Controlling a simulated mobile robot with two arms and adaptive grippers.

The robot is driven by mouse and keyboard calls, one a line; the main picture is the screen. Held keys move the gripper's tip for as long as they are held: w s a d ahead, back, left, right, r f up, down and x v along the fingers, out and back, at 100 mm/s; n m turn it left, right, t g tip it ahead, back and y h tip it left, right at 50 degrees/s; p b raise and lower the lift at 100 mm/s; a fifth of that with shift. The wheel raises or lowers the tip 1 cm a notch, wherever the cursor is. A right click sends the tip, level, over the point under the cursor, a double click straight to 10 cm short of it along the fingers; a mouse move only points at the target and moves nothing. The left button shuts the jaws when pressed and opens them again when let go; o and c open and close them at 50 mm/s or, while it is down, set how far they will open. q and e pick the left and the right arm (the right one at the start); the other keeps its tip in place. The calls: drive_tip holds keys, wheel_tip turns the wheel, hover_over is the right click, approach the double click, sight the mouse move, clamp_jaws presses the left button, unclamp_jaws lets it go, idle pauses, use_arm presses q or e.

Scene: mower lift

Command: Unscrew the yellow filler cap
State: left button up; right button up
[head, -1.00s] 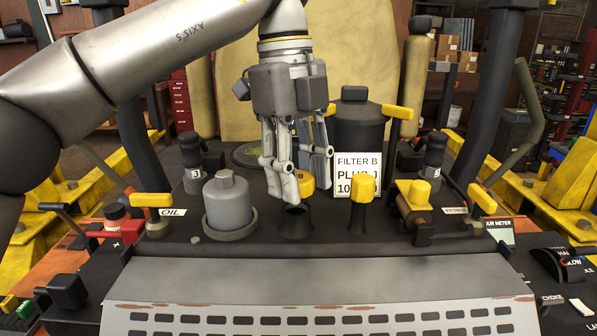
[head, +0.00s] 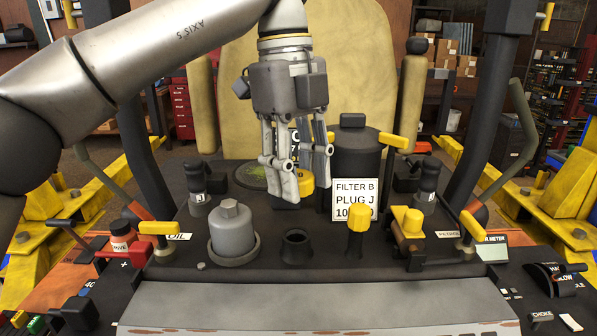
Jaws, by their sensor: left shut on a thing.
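My left gripper (head: 296,185) is shut on the yellow filler cap (head: 307,181), which shows between its fingers, partly hidden by the front finger. The gripper points down and holds the cap clear above and behind an open black filler neck (head: 297,247) on the dark deck. The neck's dark round mouth is uncovered. My right gripper is not in view.
A yellow-topped black plug (head: 357,222) stands right of the neck, before a black filter canister (head: 356,150) with a white label. A grey capped housing (head: 232,232) stands left. Yellow-handled valves stand at both sides. A grey panel (head: 310,306) lies in front.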

sight(299, 176)
use_arm(q)
wheel_tip(299, 176, up, 6)
drive_tip(key=p, duration=0.4)
drive_tip(key=shift+f+p, duration=0.1)
drive_tip(key=shift+p, duration=0.2)
